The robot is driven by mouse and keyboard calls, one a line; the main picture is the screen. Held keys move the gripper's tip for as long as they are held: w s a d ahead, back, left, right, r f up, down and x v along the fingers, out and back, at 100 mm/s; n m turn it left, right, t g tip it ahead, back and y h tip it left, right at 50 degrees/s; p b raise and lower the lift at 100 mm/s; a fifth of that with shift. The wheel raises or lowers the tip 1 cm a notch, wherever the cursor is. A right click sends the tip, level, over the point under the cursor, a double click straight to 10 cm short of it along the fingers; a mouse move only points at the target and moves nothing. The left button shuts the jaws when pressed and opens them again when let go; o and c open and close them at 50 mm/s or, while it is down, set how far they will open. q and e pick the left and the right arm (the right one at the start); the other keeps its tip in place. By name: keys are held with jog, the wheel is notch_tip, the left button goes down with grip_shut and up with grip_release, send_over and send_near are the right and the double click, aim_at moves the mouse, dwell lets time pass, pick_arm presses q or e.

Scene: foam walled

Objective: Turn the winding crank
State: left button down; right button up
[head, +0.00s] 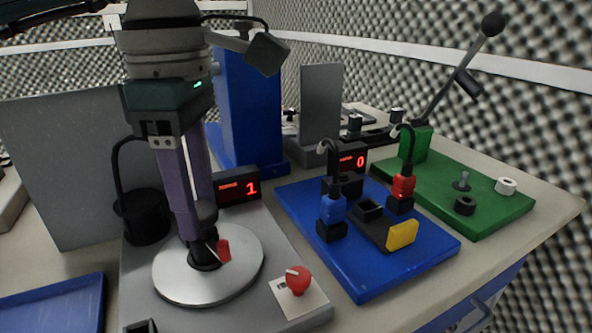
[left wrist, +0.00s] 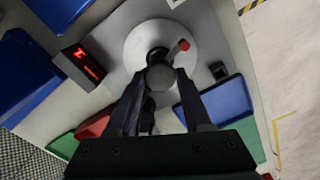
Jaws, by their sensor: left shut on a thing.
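The winding crank (head: 205,256) has a black hub at the middle of a round silver disc (head: 175,282). A red piece (head: 222,250) sticks out beside the hub, and it also shows in the left wrist view (left wrist: 184,45). My left gripper (head: 206,214) points down over the disc, its two fingers shut on the crank's dark round knob (left wrist: 160,78). The fingers hide part of the knob and hub. My right gripper is not in view.
A display (head: 237,187) by the disc reads 1. A red knob (head: 297,281) sits in front. A blue board (head: 360,277) with plugs and a green board (head: 510,211) with a lever are to the right. A black cup (head: 146,215) and grey panel (head: 50,150) stand left.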

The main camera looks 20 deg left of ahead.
pick_arm(q)
jog(key=shift+n, duration=3.6)
jog(key=shift+r+n, duration=0.1)
jog(key=shift+n, duration=3.7)
jog(key=shift+n+p, duration=0.45)
jog(key=shift+n, duration=1.45)
jog(key=shift+n+p, duration=0.4)
jog(key=shift+n, duration=1.3)
jog(key=shift+n+p, duration=0.55)
jog(key=shift+n, duration=1.15)
jog(key=shift+n+p, duration=0.7)
jog(key=shift+n, duration=1)
jog(key=shift+n+p, duration=1.75)
jog(key=shift+n, duration=1.35)
jog(key=shift+r+n+p, duration=0.1)
jog(key=shift+n+p, duration=1.75)
jog(key=shift+n, duration=0.45)
jog(key=n+p, duration=0.3)
jog(key=p, duration=0.1)
jog(key=n+p, duration=0.3)
jog(key=p, duration=0.3)
jog(key=shift+d+r, duration=0.1)
jog(key=shift+f+n+p, duration=0.2)
jog(key=shift+n+p, duration=0.6)
jog(key=shift+p, duration=0.85)
